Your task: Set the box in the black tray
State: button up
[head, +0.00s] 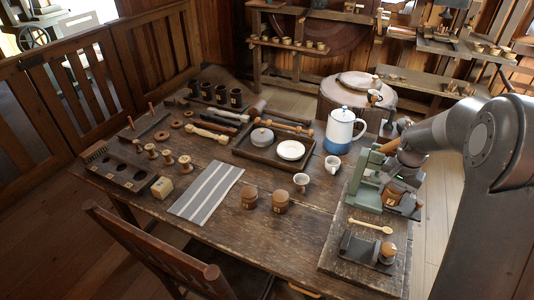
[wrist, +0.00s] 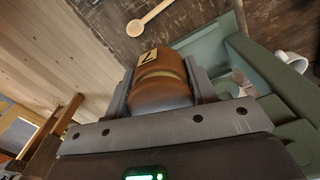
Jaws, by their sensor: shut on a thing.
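My gripper (head: 402,192) is shut on a round turned wooden box (wrist: 160,85), brown with a pale band and a small numbered label. The box (head: 394,198) also shows in the head view, between the jaws beside the green stand (head: 364,186). In the wrist view, the green frame (wrist: 283,78) lies just right of the box; I cannot tell whether they touch. A dark tray (head: 252,156) at the table's middle holds a grey lidded dish and a white bowl. A smaller black tray-like piece (head: 354,250) at the front right carries a round wooden piece.
A wooden spoon (head: 370,226) lies on the board (head: 335,262) between the green stand and black piece. Two similar round boxes (head: 249,198) (head: 280,202) stand near the front edge. A blue-and-white pot (head: 341,131) and cups stand left of my arm.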

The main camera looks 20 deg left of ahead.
jog(key=a+f, duration=0.1)
jog(key=a, duration=0.3)
jog(key=s+a+f, duration=0.1)
jog(key=a+f, duration=0.1)
jog(key=a, duration=0.2)
jog(key=s+a+f, duration=0.1)
jog(key=a+f, duration=0.1)
jog(key=a, duration=0.2)
jog(key=shift+a+f, duration=0.1)
jog(key=shift+a, duration=0.3)
jog(key=w+a+r+n, duration=0.1)
jog(key=w+a, duration=0.2)
jog(key=a, duration=0.4)
jog(key=w+a+r, duration=0.2)
jog(key=w+a, duration=0.1)
jog(key=a, duration=0.3)
send_over(278, 185)
notch_tip(278, 185, down, 7)
jog(key=shift+s+f, duration=0.1)
jog(key=shift+s, duration=0.05)
jog(key=shift+f, duration=2)
jog(key=o, duration=1)
jog(key=shift+f, duration=0.15)
